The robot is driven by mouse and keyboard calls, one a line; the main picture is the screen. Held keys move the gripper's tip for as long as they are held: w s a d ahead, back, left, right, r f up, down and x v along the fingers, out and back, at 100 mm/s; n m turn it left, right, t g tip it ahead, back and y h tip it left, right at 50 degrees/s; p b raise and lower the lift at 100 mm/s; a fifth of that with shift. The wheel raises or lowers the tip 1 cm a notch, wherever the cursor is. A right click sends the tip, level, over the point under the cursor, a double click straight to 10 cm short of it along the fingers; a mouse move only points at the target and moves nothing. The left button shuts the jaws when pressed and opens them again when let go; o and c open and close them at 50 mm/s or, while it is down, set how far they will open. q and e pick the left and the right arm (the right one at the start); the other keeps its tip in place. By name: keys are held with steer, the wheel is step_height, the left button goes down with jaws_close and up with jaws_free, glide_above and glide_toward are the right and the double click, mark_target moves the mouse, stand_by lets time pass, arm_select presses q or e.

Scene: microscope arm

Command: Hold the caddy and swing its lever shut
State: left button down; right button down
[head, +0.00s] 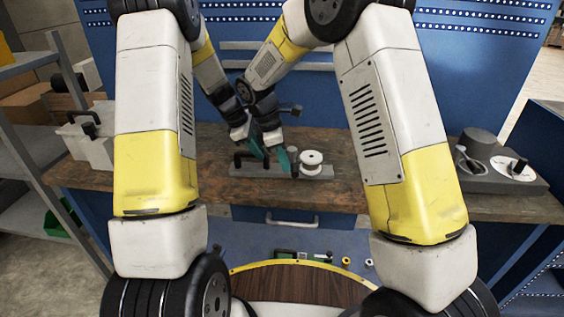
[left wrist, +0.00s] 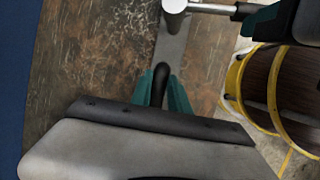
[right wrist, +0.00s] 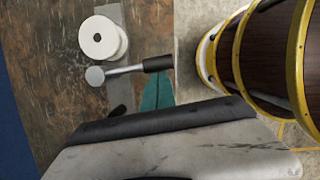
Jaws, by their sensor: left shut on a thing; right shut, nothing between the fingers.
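The caddy is a long grey base (head: 323,174) on the wooden bench, with a black handle (left wrist: 160,82) near one end and a white spool (head: 311,160) at the other. Its lever (right wrist: 125,70) has a silver pivot knob and a black grip (right wrist: 158,63); it points out across the base toward my body. My left gripper (left wrist: 165,88) is shut on the black handle. My right gripper (right wrist: 157,80) is shut and empty, its teal fingertips close beside the lever's black grip. Whether they touch it, I cannot tell. In the head view my fingers partly hide the lever.
The worn wooden bench (head: 345,190) is clear around the caddy. A white box (head: 92,145) with a black handle stands at the left. A grey device with dials (head: 490,160) stands at the right. A blue pegboard (head: 480,60) rises behind.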

arm_select(q)
steer(key=shift+a, duration=0.1)
arm_select(e)
steer(key=w+d+n+t+y, duration=0.2)
steer(key=w+d+n, duration=0.6)
steer(key=d+n, duration=0.4)
steer(key=shift+n+t+y, duration=0.4)
steer(key=shift+n+y, duration=0.2)
steer(key=shift+n, duration=1.2)
steer(key=shift+w, duration=0.1)
